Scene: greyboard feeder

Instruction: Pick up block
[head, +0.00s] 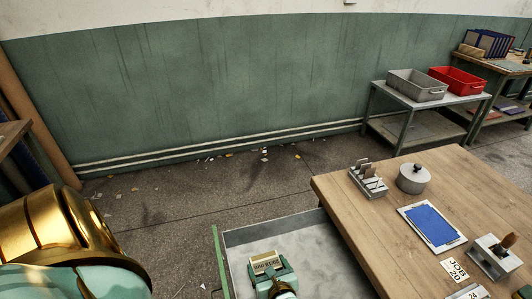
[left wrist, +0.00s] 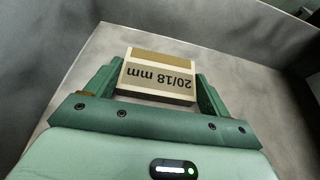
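The block (left wrist: 158,75) is a tan and cream piece with a printed label, "20/18 mm", upside down in the left wrist view. It also shows small in the head view (head: 265,262), low in the grey bin. My left gripper (head: 268,272) is green and reaches down into the bin. In the left wrist view its two fingers (left wrist: 160,80) stand along the block's two sides with no clear gap, so it looks shut on the block. The block's underside is hidden, and I cannot tell whether it rests on the floor of the bin. My right gripper is not in view.
The grey bin (head: 236,236) has walls around the gripper. A wooden table (head: 395,215) stands close on the right, with a slotted holder (head: 368,180), a round lidded pot (head: 413,178) and a blue pad (head: 432,224). Grey (head: 417,86) and red (head: 459,81) trays stand beyond.

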